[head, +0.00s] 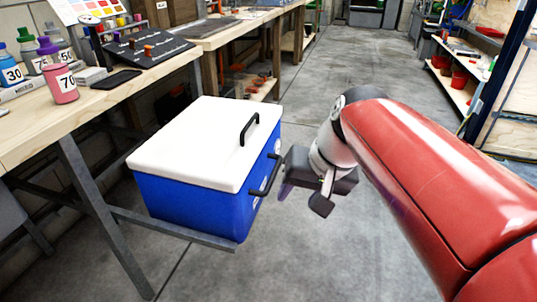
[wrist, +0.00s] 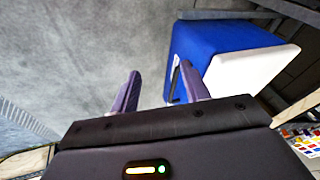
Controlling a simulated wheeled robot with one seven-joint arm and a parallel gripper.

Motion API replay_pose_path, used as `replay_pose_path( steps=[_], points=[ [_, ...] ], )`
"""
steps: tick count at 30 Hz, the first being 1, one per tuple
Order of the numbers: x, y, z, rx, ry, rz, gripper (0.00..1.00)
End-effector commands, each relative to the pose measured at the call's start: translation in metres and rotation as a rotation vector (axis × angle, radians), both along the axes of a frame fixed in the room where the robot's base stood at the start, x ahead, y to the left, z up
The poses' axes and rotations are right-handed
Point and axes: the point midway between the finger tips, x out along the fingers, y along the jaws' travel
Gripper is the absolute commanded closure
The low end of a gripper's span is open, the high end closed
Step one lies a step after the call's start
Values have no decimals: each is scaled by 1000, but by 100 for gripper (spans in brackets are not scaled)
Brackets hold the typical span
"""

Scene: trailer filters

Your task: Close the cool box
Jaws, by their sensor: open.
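The cool box (head: 195,205) has a blue body and a white lid (head: 205,140) with a black handle on top (head: 249,130). The lid lies down on the body, with no clear gap showing. A second black handle (head: 265,176) is on the side facing my gripper. My gripper (head: 303,194) is just right of the box, apart from it, open and empty. In the wrist view the two purple fingers (wrist: 158,85) are spread, and the blue box body (wrist: 205,50) and white lid (wrist: 250,72) lie beyond the right finger, which partly covers the box.
Shelves with red pots (head: 460,80) are at the far right. Grey floor (head: 345,60) is clear behind.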

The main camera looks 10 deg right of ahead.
Motion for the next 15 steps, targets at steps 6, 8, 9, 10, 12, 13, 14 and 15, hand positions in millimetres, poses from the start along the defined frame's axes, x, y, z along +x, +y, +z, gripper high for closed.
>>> replay_pose_path(
  steps=[6, 8, 9, 10, 12, 13, 14, 15],
  points=[
    [89, -39, 20, 337, 69, -122, 83],
    [108, -52, 26, 412, 70, -135, 91],
    [117, -60, 29, 454, 66, -140, 96],
    [124, -66, 31, 482, 63, -142, 100],
    [135, -77, 36, 533, 57, -145, 100],
    [139, -80, 37, 549, 54, -146, 100],
    [141, -83, 38, 562, 51, -146, 100],
    [144, -85, 39, 574, 50, -144, 100]
  ],
)
